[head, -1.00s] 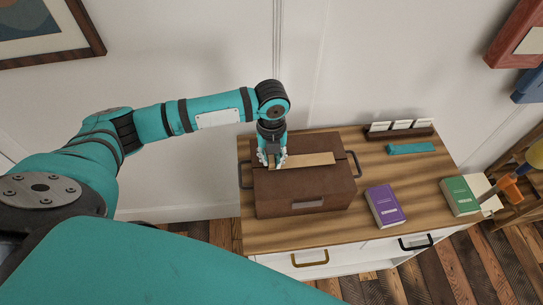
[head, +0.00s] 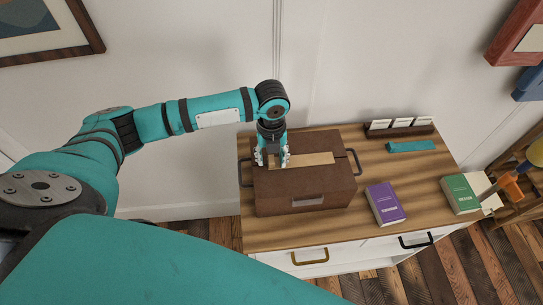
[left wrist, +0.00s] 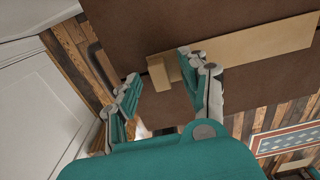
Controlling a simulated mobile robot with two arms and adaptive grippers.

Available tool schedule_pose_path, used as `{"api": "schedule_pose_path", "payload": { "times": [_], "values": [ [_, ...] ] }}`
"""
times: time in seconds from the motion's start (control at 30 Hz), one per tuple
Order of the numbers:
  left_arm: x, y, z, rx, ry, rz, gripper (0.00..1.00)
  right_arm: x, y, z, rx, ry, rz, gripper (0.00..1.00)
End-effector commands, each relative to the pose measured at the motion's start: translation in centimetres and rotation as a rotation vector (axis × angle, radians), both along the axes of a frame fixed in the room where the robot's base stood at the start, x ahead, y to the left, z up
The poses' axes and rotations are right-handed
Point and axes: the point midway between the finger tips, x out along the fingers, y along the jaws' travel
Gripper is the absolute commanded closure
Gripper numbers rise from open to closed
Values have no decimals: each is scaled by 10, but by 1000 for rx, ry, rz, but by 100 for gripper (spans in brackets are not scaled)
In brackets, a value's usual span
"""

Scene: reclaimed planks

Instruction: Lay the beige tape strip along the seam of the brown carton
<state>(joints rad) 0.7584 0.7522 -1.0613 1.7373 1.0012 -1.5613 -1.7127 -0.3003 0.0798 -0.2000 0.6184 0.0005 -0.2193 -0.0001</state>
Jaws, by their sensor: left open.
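The beige tape strip (head: 312,159) lies lengthwise across the top of the brown carton (head: 305,184). It also shows in the left wrist view (left wrist: 250,48) on the brown lid (left wrist: 180,22). My left gripper (head: 273,162) is open at the strip's left end, just over the lid. In the left wrist view its fingers (left wrist: 160,70) stand apart, on either side of the strip's near end. I cannot tell whether a finger touches the strip. My right gripper is not in view.
The carton stands on a wooden-topped cabinet (head: 330,233). A purple book (head: 386,204), a green book (head: 461,194), a teal flat piece (head: 411,147) and a card holder (head: 399,131) lie to its right. Wood between the carton and the card holder is clear.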

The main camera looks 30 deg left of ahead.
Motion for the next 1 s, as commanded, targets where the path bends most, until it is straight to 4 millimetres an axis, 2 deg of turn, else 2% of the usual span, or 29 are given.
{"api": "schedule_pose_path", "payload": {
  "times": [0.17, 0.4, 0.6, 0.77, 1.0],
  "values": [
    [1, 0, 24, -1, -4, -1, 55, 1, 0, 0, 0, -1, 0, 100],
    [2, 0, 76, -1, -6, -1, 55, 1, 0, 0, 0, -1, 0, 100],
    [1, 0, 107, -1, -3, 0, 55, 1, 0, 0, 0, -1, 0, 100],
    [0, 0, 117, 0, -1, 0, 55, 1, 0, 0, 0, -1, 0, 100],
    [0, 0, 118, -1, -1, 0, 55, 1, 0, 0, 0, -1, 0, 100]
  ]
}}
